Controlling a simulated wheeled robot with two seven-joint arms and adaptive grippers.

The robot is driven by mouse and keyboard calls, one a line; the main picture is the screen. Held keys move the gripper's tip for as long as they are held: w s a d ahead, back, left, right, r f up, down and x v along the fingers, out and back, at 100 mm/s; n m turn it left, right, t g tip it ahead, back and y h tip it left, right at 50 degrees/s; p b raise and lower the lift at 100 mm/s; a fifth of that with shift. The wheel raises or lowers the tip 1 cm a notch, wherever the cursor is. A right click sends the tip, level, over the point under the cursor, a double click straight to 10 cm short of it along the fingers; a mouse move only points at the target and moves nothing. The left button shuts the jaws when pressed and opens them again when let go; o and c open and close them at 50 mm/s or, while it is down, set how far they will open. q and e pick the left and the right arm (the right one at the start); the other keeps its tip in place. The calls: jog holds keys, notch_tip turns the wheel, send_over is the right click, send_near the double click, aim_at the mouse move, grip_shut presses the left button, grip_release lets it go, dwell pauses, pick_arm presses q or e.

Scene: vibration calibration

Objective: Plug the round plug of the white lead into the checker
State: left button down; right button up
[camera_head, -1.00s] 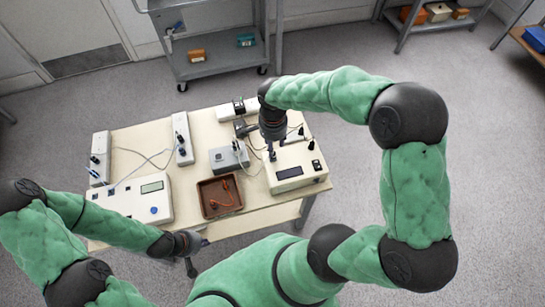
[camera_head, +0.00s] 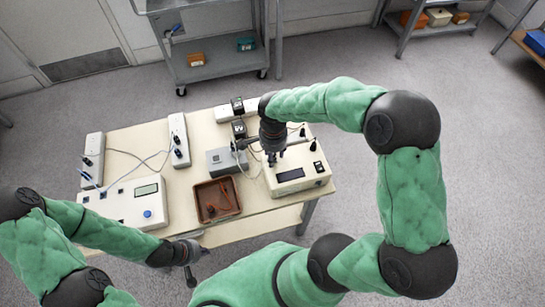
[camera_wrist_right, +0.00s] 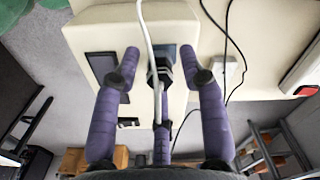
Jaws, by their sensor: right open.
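The cream box with a dark display window, which I take as the checker (camera_head: 299,184), stands at the right of the table. My right gripper (camera_head: 273,161) is over its back left part. In the right wrist view my right gripper (camera_wrist_right: 160,95) has its purple fingers spread. Between them is a dark plug (camera_wrist_right: 161,62) at a dark blue-grey socket patch on the box; how deep it sits I cannot tell. The white lead (camera_wrist_right: 147,28) runs down the picture in front of it. My left gripper (camera_head: 188,257) is low at the table's front edge, its jaws unclear.
A brown tray (camera_head: 238,205) with an orange-brown lead lies left of the cream box. Behind it is a grey box (camera_head: 221,161). A white box with a display (camera_head: 110,210) and white power strips (camera_head: 178,135) stand further left. Dark leads cross the table near the right gripper.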

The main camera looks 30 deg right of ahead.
grip_shut()
jog(key=shift+r, duration=0.15)
jog(key=shift+r+p, duration=1.8)
jog(key=shift+r, duration=0.6)
jog(key=shift+f, duration=0.1)
jog(key=shift+w+d+f+b, duration=0.1)
jog(key=shift+w+f+b, duration=0.15)
jog(key=shift+f+b, duration=1.35)
jog(key=shift+f, duration=0.25)
